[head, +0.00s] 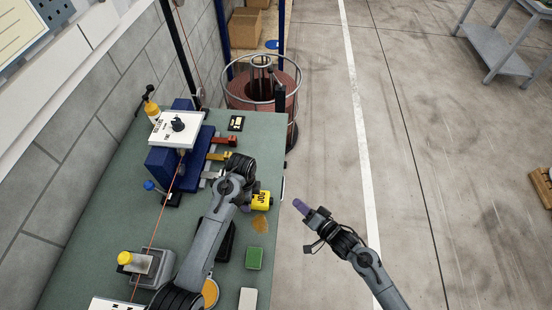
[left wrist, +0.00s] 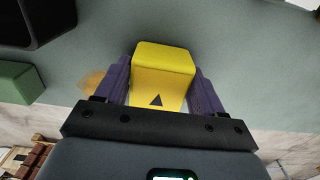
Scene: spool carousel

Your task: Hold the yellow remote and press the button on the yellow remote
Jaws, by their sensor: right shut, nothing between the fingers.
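The yellow remote (head: 261,201), with black lettering, is at the right edge of the green table in the head view. In the left wrist view the yellow remote (left wrist: 163,80) fills the space between the purple fingers of my left gripper (left wrist: 161,88), which press against both its sides. A black triangle shows on its near face. In the head view my left gripper is mostly hidden by its own wrist. My right gripper (head: 300,206) is shut and empty, beyond the table edge, a short way right of the remote. The button cannot be made out.
A green block (head: 254,258) and a white block (head: 248,298) lie on the green table (head: 110,210) nearer me. A blue machine with a white top plate (head: 176,128) stands at the back left. A wire spool cage (head: 262,90) stands behind the table.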

